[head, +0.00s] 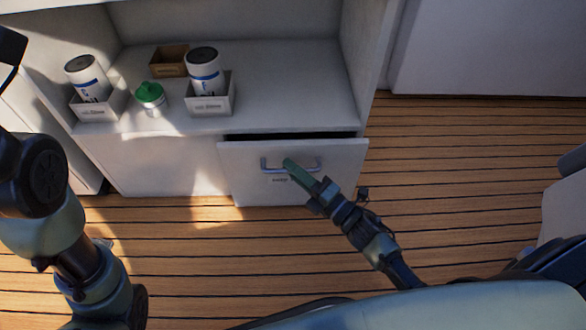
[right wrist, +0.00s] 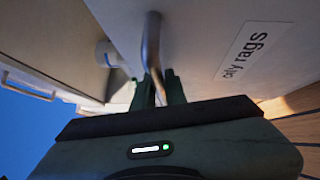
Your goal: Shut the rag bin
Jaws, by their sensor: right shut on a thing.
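The rag bin (head: 340,160) is a pale front panel with a metal bar handle, low in the white cabinet. It stands partly open, with a dark gap along its top edge. Its label, "oily rags", shows in the right wrist view on the bin front (right wrist: 205,40). My right gripper (head: 290,165) is at the bin's handle (head: 312,166); in the right wrist view its fingers (right wrist: 158,92) are shut on the handle bar (right wrist: 151,45). My left arm shows at the left, but its gripper is out of view.
On the cabinet shelf (head: 290,85) above stand two white canisters (head: 204,70) in labelled holders, a green-lidded jar (head: 151,96) and a brown open box (head: 169,60). The plank floor (head: 450,170) in front and to the right of the bin is clear.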

